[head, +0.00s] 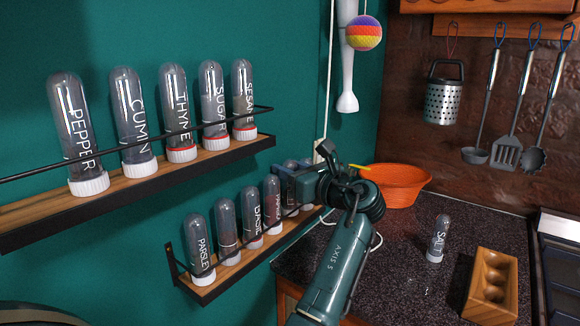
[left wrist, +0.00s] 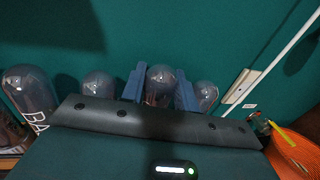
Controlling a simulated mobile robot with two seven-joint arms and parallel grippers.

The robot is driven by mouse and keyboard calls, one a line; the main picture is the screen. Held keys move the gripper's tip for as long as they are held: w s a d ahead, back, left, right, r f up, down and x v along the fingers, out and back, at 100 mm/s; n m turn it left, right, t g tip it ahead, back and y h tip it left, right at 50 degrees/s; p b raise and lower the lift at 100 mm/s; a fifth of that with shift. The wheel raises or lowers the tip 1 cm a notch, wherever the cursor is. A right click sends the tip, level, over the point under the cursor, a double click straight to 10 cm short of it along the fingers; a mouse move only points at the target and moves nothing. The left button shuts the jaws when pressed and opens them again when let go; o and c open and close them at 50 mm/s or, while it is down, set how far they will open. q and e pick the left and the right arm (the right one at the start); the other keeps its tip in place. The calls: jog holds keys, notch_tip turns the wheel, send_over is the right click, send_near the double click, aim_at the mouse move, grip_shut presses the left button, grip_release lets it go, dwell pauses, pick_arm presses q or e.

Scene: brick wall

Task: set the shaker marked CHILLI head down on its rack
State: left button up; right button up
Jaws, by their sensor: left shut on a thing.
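The lower rack (head: 231,270) is a wooden shelf with a black rail on the teal wall. Shakers stand on it with white caps down; PARSLEY (head: 200,245) and BASIL (head: 250,220) can be read. My left gripper (head: 287,182) is at the far right part of this rack. In the left wrist view its blue fingers (left wrist: 160,88) are shut on a clear domed shaker (left wrist: 160,76). That shaker's label and cap are hidden, so I cannot tell whether it is CHILLI or whether it touches the shelf. My right gripper is not in view.
Neighbouring shakers stand close on the left (left wrist: 97,84) and right (left wrist: 206,92) of the fingers. The upper rack (head: 205,160) holds several shakers. On the counter are an orange bowl (head: 398,184), the SALT shaker (head: 437,242) and a wooden block with hollows (head: 482,300).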

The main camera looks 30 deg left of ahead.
pick_arm(q)
jog(key=shift+f, duration=0.1)
jog(key=o, duration=1.1)
jog(key=shift+c, duration=0.2)
jog(key=shift+d+f, duration=0.1)
jog(key=shift+d, duration=0.3)
jog(key=b+v, duration=0.1)
jog(key=v, duration=1.1)
jog(key=shift+d, duration=0.2)
